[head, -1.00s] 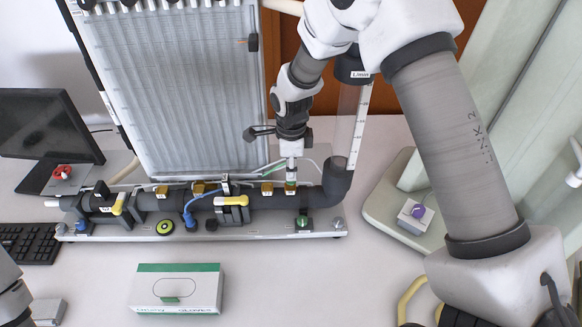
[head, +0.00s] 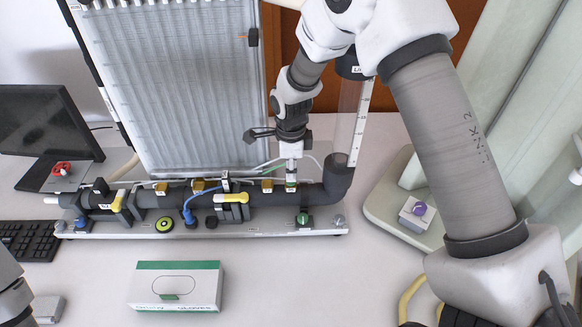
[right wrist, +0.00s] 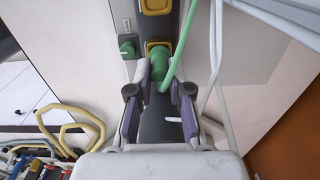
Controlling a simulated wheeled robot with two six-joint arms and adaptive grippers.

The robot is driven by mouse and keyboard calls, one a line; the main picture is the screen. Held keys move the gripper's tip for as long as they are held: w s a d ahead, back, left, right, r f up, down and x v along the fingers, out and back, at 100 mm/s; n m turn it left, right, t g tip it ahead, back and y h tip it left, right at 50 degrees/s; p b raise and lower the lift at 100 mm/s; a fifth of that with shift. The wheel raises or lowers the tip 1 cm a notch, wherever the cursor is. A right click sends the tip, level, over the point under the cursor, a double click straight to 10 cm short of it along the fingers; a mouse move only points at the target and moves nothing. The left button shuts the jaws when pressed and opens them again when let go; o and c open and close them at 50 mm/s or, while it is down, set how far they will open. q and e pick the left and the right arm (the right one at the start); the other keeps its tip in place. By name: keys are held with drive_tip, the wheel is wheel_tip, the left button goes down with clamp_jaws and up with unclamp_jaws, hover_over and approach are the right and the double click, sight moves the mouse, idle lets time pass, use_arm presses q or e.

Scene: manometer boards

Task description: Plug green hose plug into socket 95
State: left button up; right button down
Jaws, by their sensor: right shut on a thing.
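The green hose plug (right wrist: 160,72) sits between the fingers of my right gripper (right wrist: 161,98), which is shut on it. In the head view my right gripper (head: 291,178) points down at the right part of the dark horizontal pipe (head: 318,194). The plug's green end (head: 291,186) shows just below the fingers, at a brass socket on the pipe. In the right wrist view this brass socket (right wrist: 155,46) shows right beside the plug; I cannot tell how deep the plug sits. No number 95 is readable. The green hose (right wrist: 183,45) curves up from the plug. My left gripper is not in view.
Other brass sockets (head: 267,186) line the pipe to the left, near a yellow-handled valve (head: 232,198). A green knob (head: 303,219) stands in front. The ribbed manometer board (head: 185,90) rises behind. A glove box (head: 176,287) lies on the table.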

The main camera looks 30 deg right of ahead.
drive_tip(key=c, duration=1)
unclamp_jaws()
drive_tip(key=shift+r, duration=0.1)
wheel_tip(320, 180, up, 12)
drive_tip(key=shift+s+f, duration=0.2)
